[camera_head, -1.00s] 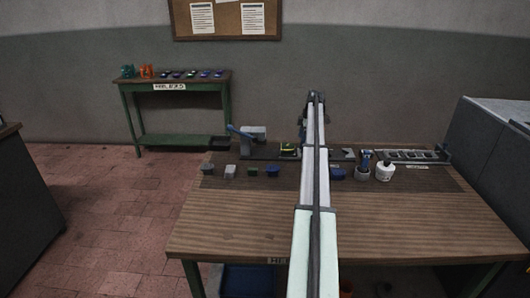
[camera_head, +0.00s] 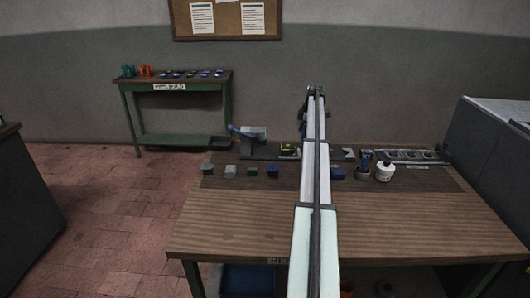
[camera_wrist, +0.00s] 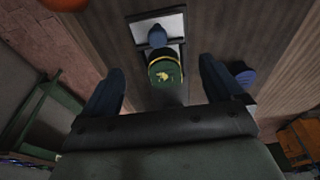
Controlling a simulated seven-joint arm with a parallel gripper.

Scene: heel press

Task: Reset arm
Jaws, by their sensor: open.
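My arm reaches away from the camera over the workbench in the head view, and its far end (camera_head: 316,90) is above the back of the bench. The arm hides most of my gripper there. In the wrist view my gripper (camera_wrist: 160,68) is open, with two dark fingers wide apart and nothing between them. A dark green piece with a yellow mark (camera_wrist: 165,71) lies below and beyond the fingers, apart from them. A blue rounded part (camera_wrist: 157,37) is just past it, over a pale plate (camera_wrist: 172,25). The grey press (camera_head: 252,133) with a blue handle stands left of my arm.
The wooden workbench (camera_head: 230,228) is clear in front. Small blocks, including a blue one (camera_head: 272,170), line its left part. A white pot (camera_head: 385,171) and a slotted rack (camera_head: 408,156) stand right. A green side table (camera_head: 185,83) carries small parts.

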